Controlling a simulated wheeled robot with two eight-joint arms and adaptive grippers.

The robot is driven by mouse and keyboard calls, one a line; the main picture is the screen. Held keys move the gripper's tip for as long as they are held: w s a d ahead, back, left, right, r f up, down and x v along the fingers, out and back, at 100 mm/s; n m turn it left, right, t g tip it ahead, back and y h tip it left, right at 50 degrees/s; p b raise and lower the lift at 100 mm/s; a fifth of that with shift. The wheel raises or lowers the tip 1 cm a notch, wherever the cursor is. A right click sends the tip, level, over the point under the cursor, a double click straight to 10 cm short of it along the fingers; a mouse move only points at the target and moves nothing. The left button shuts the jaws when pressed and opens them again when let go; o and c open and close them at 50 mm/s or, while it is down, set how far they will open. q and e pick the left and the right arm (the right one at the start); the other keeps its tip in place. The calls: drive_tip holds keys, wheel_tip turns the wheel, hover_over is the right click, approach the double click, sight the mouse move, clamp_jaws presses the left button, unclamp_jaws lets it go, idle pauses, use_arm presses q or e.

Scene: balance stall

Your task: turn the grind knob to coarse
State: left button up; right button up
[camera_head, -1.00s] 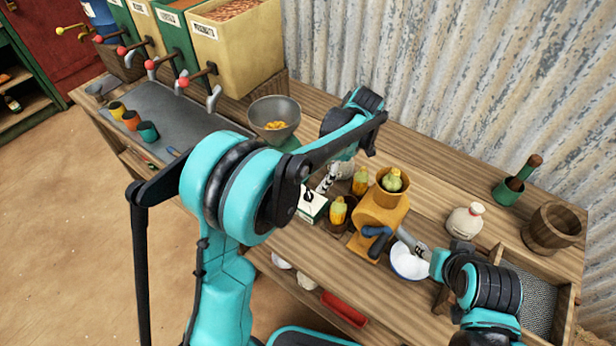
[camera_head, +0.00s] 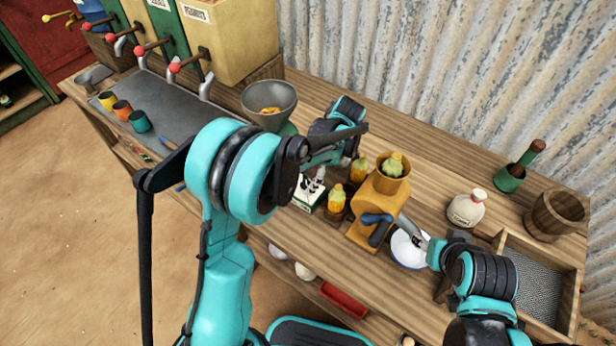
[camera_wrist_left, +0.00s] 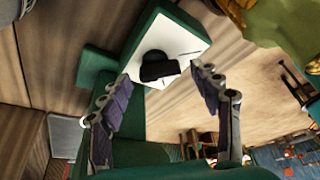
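The grind knob (camera_wrist_left: 158,67) is black and sits on the white face of a green box (camera_wrist_left: 182,42). In the head view the box (camera_head: 303,205) stands near the table's front edge, partly hidden by my left gripper (camera_head: 313,185). In the left wrist view my left gripper (camera_wrist_left: 160,80) is open, with one finger on each side of the knob and visible gaps between. I cannot read any setting mark. My right gripper (camera_head: 422,242) is by a white bowl (camera_head: 402,252); its fingers are too small to judge.
A sack (camera_head: 467,210) and wooden tub (camera_head: 556,214) are at the right. Corrugated metal backs the table.

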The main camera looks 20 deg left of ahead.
use_arm(q)
drive_tip(key=c, duration=1)
drive_tip(key=shift+m, duration=0.3)
drive_tip(key=m, duration=0.1)
drive_tip(key=m+t, duration=0.1)
drive_tip(key=m, duration=0.1)
drive_tip(key=shift+s+m+t+p, duration=0.2)
drive_tip(key=shift+m+t+p, duration=0.1)
drive_tip(key=m+t, duration=0.1)
drive_tip(key=m, duration=0.3)
drive_tip(key=shift+s+a+m+t, duration=0.15)
drive_tip(key=shift+m+t, duration=0.15)
drive_tip(key=shift+t, duration=0.1)
drive_tip(key=m+t, duration=0.1)
drive_tip(key=m, duration=0.1)
drive_tip(key=m+h, duration=0.1)
drive_tip(key=m, duration=0.2)
drive_tip(key=shift+a+t+p, duration=0.2)
drive_tip(key=shift+t+p, duration=0.1)
drive_tip(key=shift+t, duration=0.1)
drive_tip(key=shift+m+t+h, duration=0.4)
drive_tip(key=shift+m+h, duration=0.2)
drive_tip(key=shift+m, duration=1.4)
